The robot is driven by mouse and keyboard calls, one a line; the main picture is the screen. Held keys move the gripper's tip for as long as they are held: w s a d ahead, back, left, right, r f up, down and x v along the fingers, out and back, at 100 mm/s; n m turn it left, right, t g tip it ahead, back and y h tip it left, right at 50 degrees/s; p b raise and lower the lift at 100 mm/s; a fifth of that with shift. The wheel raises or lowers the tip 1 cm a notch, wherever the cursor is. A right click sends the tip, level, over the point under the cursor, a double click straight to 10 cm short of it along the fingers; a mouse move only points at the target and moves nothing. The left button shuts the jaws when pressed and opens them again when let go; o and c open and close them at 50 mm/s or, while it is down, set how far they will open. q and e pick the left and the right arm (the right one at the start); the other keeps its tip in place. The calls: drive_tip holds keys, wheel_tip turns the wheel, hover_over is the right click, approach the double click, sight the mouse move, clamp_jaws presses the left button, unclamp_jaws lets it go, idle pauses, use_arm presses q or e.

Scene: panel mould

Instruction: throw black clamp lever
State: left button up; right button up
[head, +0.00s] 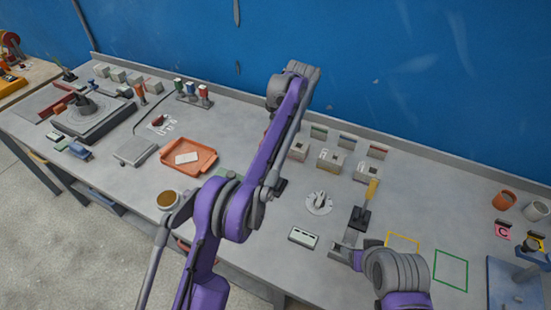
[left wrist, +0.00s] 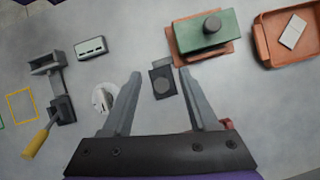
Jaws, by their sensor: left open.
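In the left wrist view my left gripper (left wrist: 160,74) is open and empty, pointing down over the bench. A small black clamp-like piece (left wrist: 163,82) with a dark round top lies between its fingertips as seen there, nearer the right finger; I cannot tell the height gap.
A green block (left wrist: 208,32) on an orange plate and an orange tray (head: 205,152) lie left of the clamp in the head view. A white dial (head: 319,203) and a small display box (head: 303,238) lie right of it. Grey blocks (head: 330,162) stand behind.

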use_arm(q)
wheel_tip(320, 180, up, 2)
drive_tip(key=shift+w+r, duration=0.1)
drive_tip(key=shift+r, duration=0.5)
